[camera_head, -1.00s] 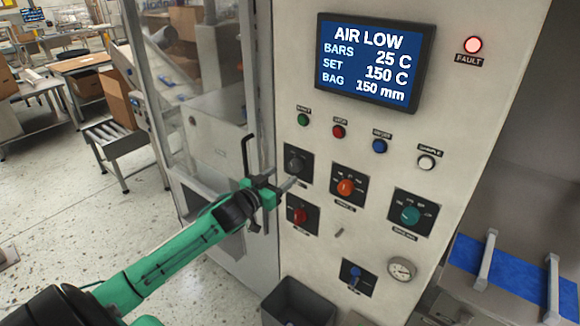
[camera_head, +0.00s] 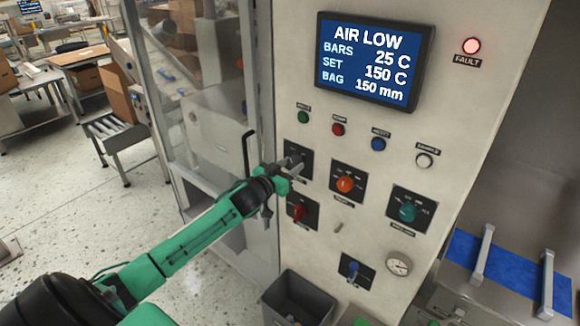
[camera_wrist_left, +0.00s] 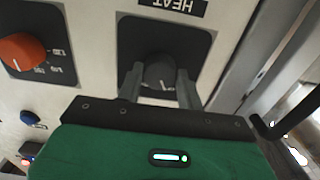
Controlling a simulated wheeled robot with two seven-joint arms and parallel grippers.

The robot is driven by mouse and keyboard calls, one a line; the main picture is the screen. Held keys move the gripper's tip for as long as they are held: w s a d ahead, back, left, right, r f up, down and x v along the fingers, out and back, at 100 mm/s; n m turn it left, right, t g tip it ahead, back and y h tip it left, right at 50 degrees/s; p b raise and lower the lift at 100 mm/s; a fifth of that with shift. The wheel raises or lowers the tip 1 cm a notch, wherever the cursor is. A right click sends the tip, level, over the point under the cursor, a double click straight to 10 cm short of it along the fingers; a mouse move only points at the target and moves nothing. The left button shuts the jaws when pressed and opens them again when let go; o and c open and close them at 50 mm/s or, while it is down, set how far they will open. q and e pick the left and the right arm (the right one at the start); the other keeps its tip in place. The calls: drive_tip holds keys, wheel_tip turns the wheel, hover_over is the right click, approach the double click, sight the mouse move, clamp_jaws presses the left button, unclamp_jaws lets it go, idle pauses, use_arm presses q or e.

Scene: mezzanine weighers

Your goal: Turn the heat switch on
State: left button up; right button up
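The heat switch is a dark rotary knob (camera_wrist_left: 160,73) on a black plate, under a HEAT label (camera_wrist_left: 178,5) that reads upside down in the left wrist view. A small pale mark shows on the knob's near edge. In the head view the switch plate (camera_head: 305,149) is partly covered by my left gripper (camera_head: 294,165). In the left wrist view the two fingers of my left gripper (camera_wrist_left: 161,82) lie on either side of the knob, apart; I cannot tell whether they touch it. My right gripper is not in view.
An orange knob (camera_head: 345,184), a red knob (camera_head: 299,212) and a teal knob (camera_head: 408,211) sit close by. The screen (camera_head: 372,60) reads AIR LOW, 25 C, set 150 C. The fault lamp (camera_head: 472,45) glows red. A black door handle (camera_head: 246,152) stands left of the gripper.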

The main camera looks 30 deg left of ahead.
use_arm(q)
drive_tip(key=shift+c, duration=0.6)
drive_tip(key=shift+m, duration=0.4)
drive_tip(key=m+b, duration=0.1)
drive_tip(key=m, duration=0.4)
drive_tip(key=shift+m, duration=0.3)
drive_tip(key=m, duration=0.5)
drive_tip(key=shift+m+b, duration=0.3)
drive_tip(key=o, duration=1)
